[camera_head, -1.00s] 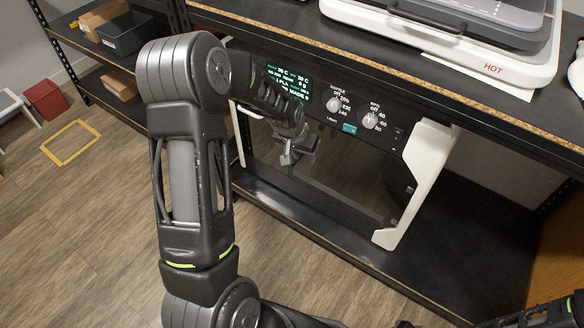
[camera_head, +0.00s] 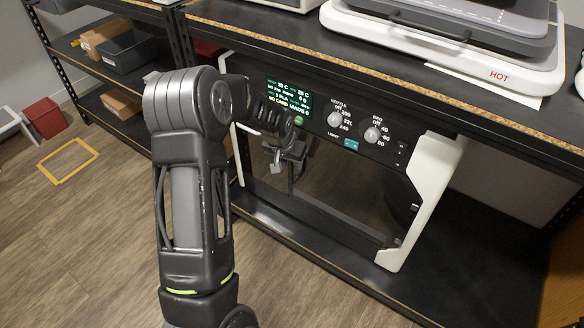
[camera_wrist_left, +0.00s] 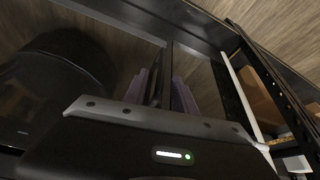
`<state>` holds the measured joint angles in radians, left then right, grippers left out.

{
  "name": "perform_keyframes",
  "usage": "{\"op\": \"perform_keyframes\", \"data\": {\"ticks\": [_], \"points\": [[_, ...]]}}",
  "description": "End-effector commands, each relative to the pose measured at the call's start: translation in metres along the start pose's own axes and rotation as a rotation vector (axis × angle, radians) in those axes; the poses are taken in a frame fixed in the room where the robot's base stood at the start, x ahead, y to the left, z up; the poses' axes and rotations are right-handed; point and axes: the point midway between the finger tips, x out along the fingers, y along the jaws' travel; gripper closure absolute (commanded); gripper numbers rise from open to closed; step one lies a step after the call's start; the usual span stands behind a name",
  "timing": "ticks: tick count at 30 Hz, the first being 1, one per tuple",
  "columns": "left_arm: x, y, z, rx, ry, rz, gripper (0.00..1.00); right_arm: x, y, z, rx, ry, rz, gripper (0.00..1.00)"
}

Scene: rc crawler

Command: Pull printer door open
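The printer (camera_head: 425,195) has white side frames and stands on the black shelf under the worktop. Its dark front panel carries a lit screen and two knobs. The dark see-through door area (camera_head: 345,190) below the panel looks closed; its handle is hard to make out. My left gripper (camera_head: 283,160) is at the upper left of this area, just below the screen, partly hidden by my own wrist. In the left wrist view its purplish finger pads (camera_wrist_left: 166,92) flank a thin dark bar. I cannot tell whether they touch it. My right gripper is not in view.
A white heated machine marked HOT (camera_head: 490,70) stands on the worktop above. A black rack with boxes (camera_head: 125,50) is at the left. A red bin (camera_head: 43,115) and a yellow floor outline (camera_head: 68,160) lie beyond open wooden floor.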

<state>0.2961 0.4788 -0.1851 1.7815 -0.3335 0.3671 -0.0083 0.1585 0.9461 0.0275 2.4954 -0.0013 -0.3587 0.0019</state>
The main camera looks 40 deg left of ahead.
Motion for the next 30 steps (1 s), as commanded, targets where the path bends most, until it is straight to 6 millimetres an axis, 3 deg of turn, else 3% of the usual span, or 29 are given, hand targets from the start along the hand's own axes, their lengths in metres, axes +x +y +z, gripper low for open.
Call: {"op": "perform_keyframes", "data": {"ticks": [6,15,27,30], "points": [[0.025,0.0,0.0,0.0,0.0,0.0,0.67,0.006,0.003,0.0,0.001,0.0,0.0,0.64],[0.027,0.0,0.0,0.0,0.001,0.0,0.67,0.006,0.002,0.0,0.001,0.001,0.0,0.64],[0.027,0.0,0.0,0.0,0.0,0.0,0.99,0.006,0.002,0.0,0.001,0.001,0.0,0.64],[0.027,0.0,0.0,0.0,0.0,0.0,1.0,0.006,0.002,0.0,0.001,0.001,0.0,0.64]]}}
